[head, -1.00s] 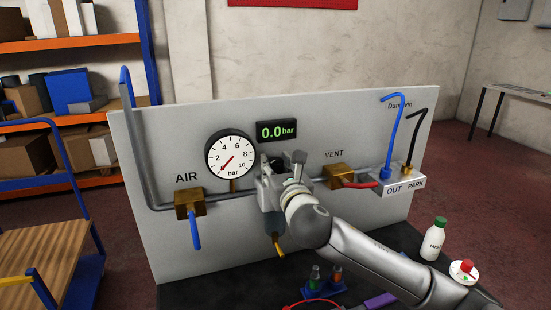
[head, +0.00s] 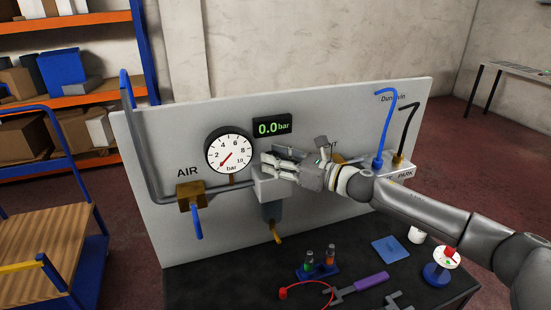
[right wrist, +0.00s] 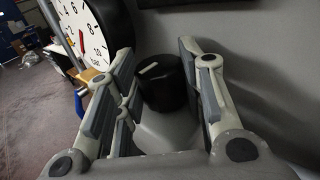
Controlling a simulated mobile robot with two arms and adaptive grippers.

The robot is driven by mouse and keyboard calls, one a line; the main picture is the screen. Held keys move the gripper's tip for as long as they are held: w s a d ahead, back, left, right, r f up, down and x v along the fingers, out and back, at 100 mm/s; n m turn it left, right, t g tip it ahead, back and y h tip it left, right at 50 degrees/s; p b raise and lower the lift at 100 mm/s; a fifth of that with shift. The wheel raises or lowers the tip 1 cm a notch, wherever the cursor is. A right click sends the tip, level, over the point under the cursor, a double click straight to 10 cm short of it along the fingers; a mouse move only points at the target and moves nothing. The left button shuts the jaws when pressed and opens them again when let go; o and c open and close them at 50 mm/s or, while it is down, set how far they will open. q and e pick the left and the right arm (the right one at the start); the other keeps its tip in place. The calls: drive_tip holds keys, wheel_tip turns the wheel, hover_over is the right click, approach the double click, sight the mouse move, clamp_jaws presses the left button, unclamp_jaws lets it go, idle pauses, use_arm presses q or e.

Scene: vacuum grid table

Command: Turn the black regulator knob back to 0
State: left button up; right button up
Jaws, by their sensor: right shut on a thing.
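The black regulator knob (right wrist: 162,84) shows in the right wrist view, with a short white mark on its top. It sits between the two fingers of my right gripper (right wrist: 162,88), which is shut on it. In the head view my right gripper (head: 277,165) reaches in from the right, over the top of the regulator body (head: 269,186), and hides the knob there. The round gauge (head: 229,150) has its red needle pointing to the lower left, at the low end. The digital display (head: 272,126) reads 0.0 bar. My left gripper is not in view.
The AIR valve (head: 191,196) has its blue handle hanging down. My right arm partly covers the VENT area. A blue and a black hose rise from the OUT/PARK block (head: 390,168).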

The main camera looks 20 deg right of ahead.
drive_tip(key=shift+r+n+g+y, duration=0.1)
drive_tip(key=shift+n+g+y, duration=0.5)
drive_tip(key=shift+g+y, duration=0.1)
drive_tip(key=o, duration=0.8)
drive_tip(key=shift+w, duration=0.1)
drive_tip(key=v, duration=1.2)
